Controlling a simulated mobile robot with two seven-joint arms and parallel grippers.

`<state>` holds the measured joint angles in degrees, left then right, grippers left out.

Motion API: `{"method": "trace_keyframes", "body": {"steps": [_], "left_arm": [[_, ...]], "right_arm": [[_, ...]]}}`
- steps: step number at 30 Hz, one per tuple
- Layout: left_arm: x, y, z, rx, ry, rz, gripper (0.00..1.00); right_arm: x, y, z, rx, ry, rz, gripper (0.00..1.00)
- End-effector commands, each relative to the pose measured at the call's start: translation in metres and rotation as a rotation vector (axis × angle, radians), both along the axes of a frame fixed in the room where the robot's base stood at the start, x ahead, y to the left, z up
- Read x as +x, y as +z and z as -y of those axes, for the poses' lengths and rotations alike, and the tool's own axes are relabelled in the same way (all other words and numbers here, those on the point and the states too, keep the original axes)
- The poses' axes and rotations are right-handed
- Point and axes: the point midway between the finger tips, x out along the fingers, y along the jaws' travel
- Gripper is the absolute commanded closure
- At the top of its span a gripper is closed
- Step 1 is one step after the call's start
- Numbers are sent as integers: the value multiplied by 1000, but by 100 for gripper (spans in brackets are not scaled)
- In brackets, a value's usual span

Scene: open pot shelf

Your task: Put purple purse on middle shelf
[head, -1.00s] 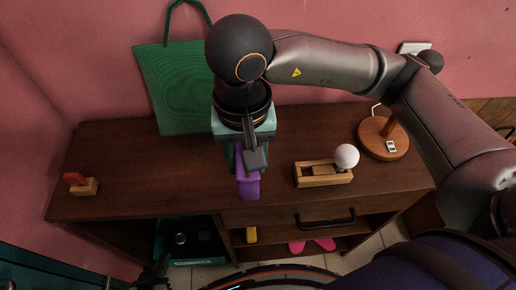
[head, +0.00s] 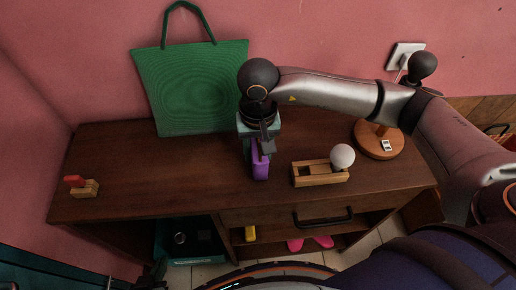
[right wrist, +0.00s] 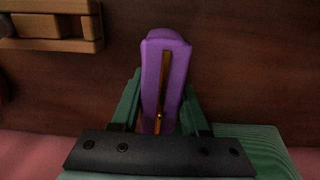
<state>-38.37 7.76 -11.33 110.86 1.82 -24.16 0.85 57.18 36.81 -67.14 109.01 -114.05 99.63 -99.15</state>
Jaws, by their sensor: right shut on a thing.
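The purple purse (head: 260,166) is a narrow upright shape over the wooden shelf unit's top (head: 215,170). My right gripper (head: 259,149), on the arm from the right, is shut on it from above. In the right wrist view the purse (right wrist: 151,75), with a gold zip, sits between the two green fingers (right wrist: 160,113). I cannot tell whether it touches the top. Below, the unit has a drawer with a black handle (head: 323,218) and open compartments, partly hidden by my body. A dark part at the lower left edge may be my left gripper (head: 156,272); its jaws are unclear.
A green bag (head: 195,88) leans on the wall behind the purse. A red-and-wood block (head: 84,187) lies far left. Pink shoes (head: 310,243) are below.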

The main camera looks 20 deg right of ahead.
Motion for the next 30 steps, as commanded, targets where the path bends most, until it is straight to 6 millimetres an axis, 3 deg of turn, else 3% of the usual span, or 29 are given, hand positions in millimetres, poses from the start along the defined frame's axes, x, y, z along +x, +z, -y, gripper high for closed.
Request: {"method": "trace_keyframes", "body": {"steps": [10, 11, 18, 30], "left_arm": [[-1, -10, 0, 1, 0, -9, 100], [0, -8, 1, 1, -1, -11, 100], [3, -1, 5, -7, -7, 1, 100], [3, 5, 4, -7, -5, 9, 100]], "right_arm": [[0, -5, 0, 0, 0, 2, 100], [0, -3, 0, 1, -1, 1, 52], [0, -3, 0, 0, -1, 1, 25], [1, 6, 0, 1, -1, 2, 25]]}}
